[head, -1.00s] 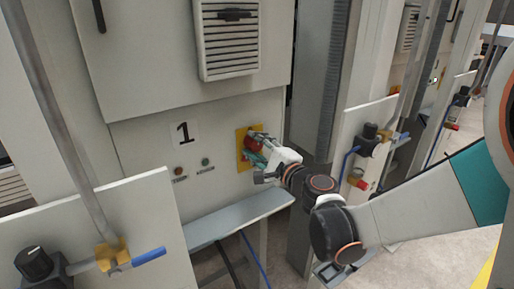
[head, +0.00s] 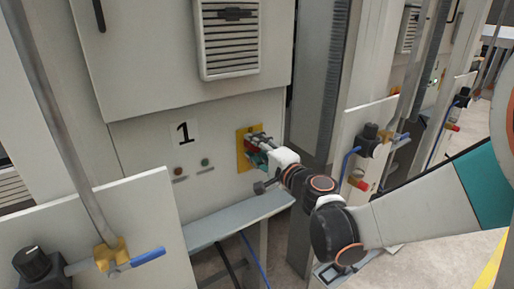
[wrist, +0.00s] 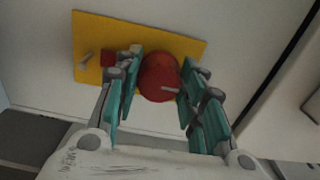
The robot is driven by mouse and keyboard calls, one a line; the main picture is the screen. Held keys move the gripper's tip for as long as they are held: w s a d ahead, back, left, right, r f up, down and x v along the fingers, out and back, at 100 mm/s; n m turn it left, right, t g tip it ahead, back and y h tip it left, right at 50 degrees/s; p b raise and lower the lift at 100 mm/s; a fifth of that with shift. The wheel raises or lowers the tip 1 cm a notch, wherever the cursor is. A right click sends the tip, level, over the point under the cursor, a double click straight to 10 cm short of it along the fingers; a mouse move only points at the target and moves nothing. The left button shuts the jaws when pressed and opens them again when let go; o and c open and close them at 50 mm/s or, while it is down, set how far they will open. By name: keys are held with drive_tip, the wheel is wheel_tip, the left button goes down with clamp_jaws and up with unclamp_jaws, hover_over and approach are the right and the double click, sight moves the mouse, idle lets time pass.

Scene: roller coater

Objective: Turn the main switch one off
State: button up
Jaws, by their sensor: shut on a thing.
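The main switch is a round red knob (wrist: 159,76) on a yellow plate (wrist: 188,45) in the wrist view. A smaller red piece (wrist: 108,58) shows to the knob's left on the plate. In the head view the yellow plate (head: 242,160) is on the cabinet front, right of the black "1" label (head: 182,133). My gripper (head: 256,150) is at the plate and mostly covers the knob there. In the wrist view my gripper's teal fingers (wrist: 155,92) are on the two sides of the red knob, shut on it.
A grey ledge (head: 230,220) juts out below my gripper. A vented box (head: 229,62) is above. White panels with valves (head: 370,132) stand to the right and at the lower left.

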drive_tip(key=o, duration=1)
drive_tip(key=shift+o, duration=0.2)
drive_tip(key=v, duration=1.2)
drive_tip(key=s+d+f+n+g+h, duration=0.3)
drive_tip(key=s+d+n+g+h, duration=0.1)
drive_tip(key=s+d, duration=0.3)
drive_tip(key=s+d+f+n+g+h, duration=0.4)
drive_tip(key=s+d+n+h, duration=0.2)
drive_tip(key=s, duration=0.6)
drive_tip(key=shift+s+d+n, duration=0.15)
drive_tip(key=shift+d+n, duration=0.35)
drive_tip(key=shift+d, duration=0.3)
